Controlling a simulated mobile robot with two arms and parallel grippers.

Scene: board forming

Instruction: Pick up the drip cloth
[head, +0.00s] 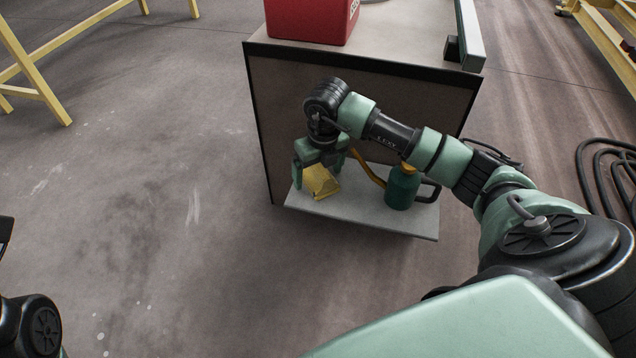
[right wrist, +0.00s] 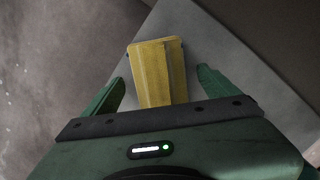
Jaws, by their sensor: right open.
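The drip cloth (head: 321,181) is a folded yellow cloth on the left part of a grey shelf (head: 362,214). In the right wrist view the yellow cloth (right wrist: 157,72) lies between the two green fingers, with a gap on each side. My right gripper (head: 318,172) is open above the cloth and hides part of it in the head view. It also shows in the right wrist view (right wrist: 160,90). I cannot tell if the fingertips touch the shelf. My left gripper is not in view; only a dark part of my left arm shows at the lower left.
A teal oil can (head: 402,188) with a yellow spout and dark handle stands right of the cloth on the shelf. A cabinet (head: 262,110) rises behind, with a red box (head: 310,20) on top. Black hose (head: 610,165) lies at right.

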